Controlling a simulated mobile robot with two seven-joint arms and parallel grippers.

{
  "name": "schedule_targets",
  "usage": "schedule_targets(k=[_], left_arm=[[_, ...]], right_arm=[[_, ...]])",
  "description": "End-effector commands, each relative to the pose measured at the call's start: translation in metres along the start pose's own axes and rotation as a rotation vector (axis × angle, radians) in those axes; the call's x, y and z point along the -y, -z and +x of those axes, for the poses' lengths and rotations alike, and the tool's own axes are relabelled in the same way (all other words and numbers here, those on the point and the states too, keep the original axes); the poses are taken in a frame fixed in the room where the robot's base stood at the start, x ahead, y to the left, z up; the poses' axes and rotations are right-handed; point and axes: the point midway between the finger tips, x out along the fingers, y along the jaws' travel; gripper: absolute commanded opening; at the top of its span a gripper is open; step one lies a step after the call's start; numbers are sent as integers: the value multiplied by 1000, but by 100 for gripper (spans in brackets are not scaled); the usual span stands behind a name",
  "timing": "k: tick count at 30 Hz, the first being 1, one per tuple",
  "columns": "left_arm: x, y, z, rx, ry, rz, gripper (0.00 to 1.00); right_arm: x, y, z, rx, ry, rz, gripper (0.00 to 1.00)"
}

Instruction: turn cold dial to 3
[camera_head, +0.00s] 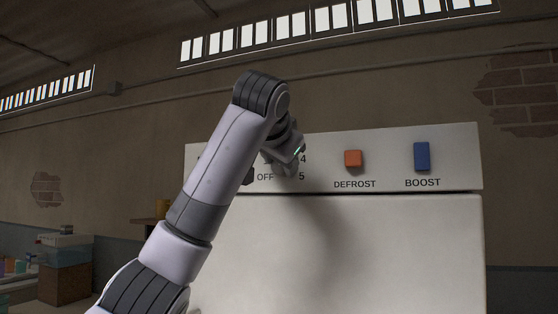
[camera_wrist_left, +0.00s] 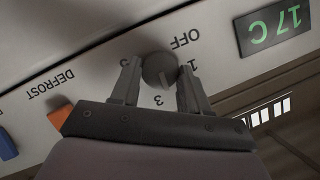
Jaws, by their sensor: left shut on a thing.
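The cold dial (camera_wrist_left: 158,68) is a round grey knob on the white panel, seen upside down in the left wrist view among the printed OFF and numbers. A raised ridge on it points down the picture, roughly toward the 3; the exact setting is hard to tell. My left gripper (camera_wrist_left: 161,72) has its two fingers on either side of the dial and is shut on it. In the head view my left gripper (camera_head: 285,158) is at the panel, and it and the arm hide the dial; OFF, 4 and 5 show beside it. My right gripper is not in view.
The panel (camera_head: 320,148) also carries an orange DEFROST button (camera_head: 353,158) and a blue BOOST switch (camera_head: 421,156) to the right. A 17 C display (camera_wrist_left: 274,24) shows in the wrist view. Boxes (camera_head: 65,270) stand at the far left.

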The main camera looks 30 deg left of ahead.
Motion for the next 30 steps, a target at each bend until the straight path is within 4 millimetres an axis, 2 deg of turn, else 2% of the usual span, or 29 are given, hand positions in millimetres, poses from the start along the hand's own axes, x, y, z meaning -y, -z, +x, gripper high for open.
schedule_targets(k=[13,30], left_arm=[[-4,-1,1,1,113,278,15],[-4,-1,1,1,141,349,15]], right_arm=[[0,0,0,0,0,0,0],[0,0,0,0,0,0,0]])
